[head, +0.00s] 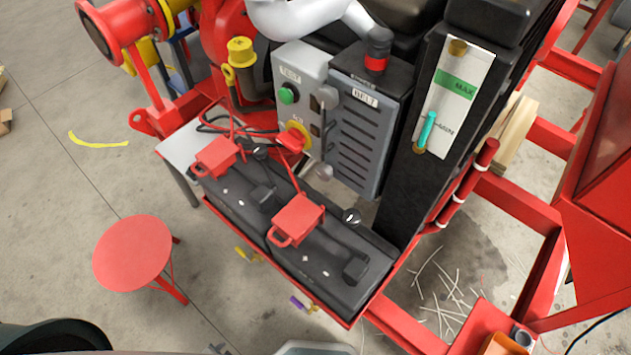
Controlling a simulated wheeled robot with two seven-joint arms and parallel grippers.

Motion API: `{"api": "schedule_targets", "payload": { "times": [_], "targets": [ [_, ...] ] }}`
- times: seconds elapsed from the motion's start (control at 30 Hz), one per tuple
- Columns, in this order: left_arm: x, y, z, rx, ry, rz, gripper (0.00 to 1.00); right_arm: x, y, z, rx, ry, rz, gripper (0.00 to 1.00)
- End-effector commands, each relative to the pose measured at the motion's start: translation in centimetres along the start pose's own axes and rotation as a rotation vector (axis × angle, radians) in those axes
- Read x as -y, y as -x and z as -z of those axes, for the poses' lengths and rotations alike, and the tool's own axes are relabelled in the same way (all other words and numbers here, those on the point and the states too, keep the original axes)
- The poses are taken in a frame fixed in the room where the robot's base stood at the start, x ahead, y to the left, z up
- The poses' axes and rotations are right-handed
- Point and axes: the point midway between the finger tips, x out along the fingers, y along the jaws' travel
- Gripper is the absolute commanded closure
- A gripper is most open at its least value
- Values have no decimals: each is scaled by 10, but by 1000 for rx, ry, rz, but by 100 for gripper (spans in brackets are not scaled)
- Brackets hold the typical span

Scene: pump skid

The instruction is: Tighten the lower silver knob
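Which of these is the task's lower silver knob I cannot tell for certain. A shiny dark ball-like knob (352,216) stands at the back edge of the batteries. How tight any knob is does not show. Neither of my grippers is in view, and nothing touches the knobs.
Black batteries (335,262) with red terminal covers (297,218) and red cables lie in front of the box. A red switch (291,141) is close to the lower knob. A red stool (132,252) stands left on open floor. A sight gauge (455,95) is right.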

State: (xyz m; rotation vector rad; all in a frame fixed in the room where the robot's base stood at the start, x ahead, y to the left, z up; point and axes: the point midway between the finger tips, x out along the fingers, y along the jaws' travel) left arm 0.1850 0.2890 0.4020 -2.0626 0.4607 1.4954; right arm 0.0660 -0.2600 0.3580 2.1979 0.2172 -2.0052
Motion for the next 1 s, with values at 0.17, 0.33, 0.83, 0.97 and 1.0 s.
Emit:
{"api": "schedule_targets", "payload": {
  "times": [0.17,0.33,0.83,0.97,1.0],
  "targets": [
    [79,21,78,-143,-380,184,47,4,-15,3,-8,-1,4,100],
    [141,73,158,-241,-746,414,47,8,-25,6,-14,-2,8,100],
    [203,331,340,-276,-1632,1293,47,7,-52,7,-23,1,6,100],
    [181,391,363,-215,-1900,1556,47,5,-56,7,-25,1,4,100],
    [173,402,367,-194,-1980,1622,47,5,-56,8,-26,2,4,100]
  ]
}}
